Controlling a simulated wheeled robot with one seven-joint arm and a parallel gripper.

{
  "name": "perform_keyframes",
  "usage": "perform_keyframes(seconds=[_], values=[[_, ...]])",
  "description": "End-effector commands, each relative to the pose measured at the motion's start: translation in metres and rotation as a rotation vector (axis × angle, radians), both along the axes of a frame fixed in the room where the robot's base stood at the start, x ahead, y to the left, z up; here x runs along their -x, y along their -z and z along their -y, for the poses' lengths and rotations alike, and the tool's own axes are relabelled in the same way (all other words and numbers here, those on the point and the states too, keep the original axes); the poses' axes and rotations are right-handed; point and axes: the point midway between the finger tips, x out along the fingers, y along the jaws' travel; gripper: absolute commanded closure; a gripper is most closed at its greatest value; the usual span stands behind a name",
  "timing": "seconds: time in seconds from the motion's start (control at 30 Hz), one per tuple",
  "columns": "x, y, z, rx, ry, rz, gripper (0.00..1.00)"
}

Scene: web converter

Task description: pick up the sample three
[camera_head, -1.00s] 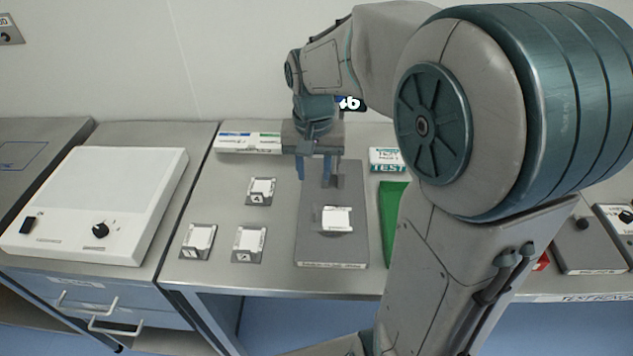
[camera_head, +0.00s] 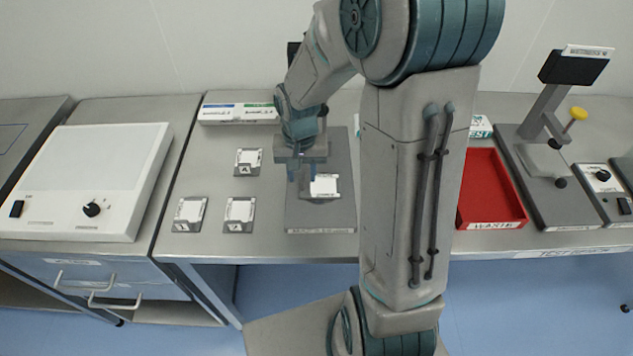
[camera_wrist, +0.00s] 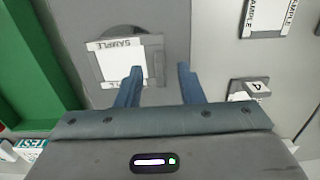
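A white sample card (camera_head: 325,186) sits on the grey plate (camera_head: 340,215) of a test stand; its number cannot be read. In the wrist view the card (camera_wrist: 120,62) is labelled SAMPLE and lies over a round dark area. Three other samples stand left of the plate: one marked 4 (camera_head: 248,160), and two at the front, the left one (camera_head: 189,212) and the right one (camera_head: 240,211). My gripper (camera_head: 305,178) is open and empty, above the plate by the card. In the wrist view its fingertips (camera_wrist: 160,68) are apart, the left one overlapping the card's edge.
A white box (camera_head: 238,114) lies at the back. A red waste tray (camera_head: 490,190) and a stand with a dark head (camera_head: 573,68) are at the right. A white light-box device (camera_head: 85,180) is at the left. A green tray (camera_wrist: 30,65) borders the plate in the wrist view.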

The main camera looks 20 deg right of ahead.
Motion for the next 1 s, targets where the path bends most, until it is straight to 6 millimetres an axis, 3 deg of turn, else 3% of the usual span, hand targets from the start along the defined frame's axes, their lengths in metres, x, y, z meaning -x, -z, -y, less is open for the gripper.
perform_keyframes(seconds=[0.2, 0.43, 0.47, 0.57, 0.6, 1.0], values=[[0.0, 0.019, 0.0, 0.0, 0.0, -0.001, 0.65], [0.0, 0.02, 0.0, 0.0, 0.0, 0.001, 0.65], [0.0, 0.02, 0.0, 0.0, 0.0, 0.001, 0.68], [0.0, 0.02, 0.0, 0.0, 0.0, 0.001, 0.96], [0.0, 0.02, 0.0, 0.0, 0.0, 0.001, 1.0], [-0.001, 0.018, 0.0, 0.001, 0.0, 0.002, 1.0]])
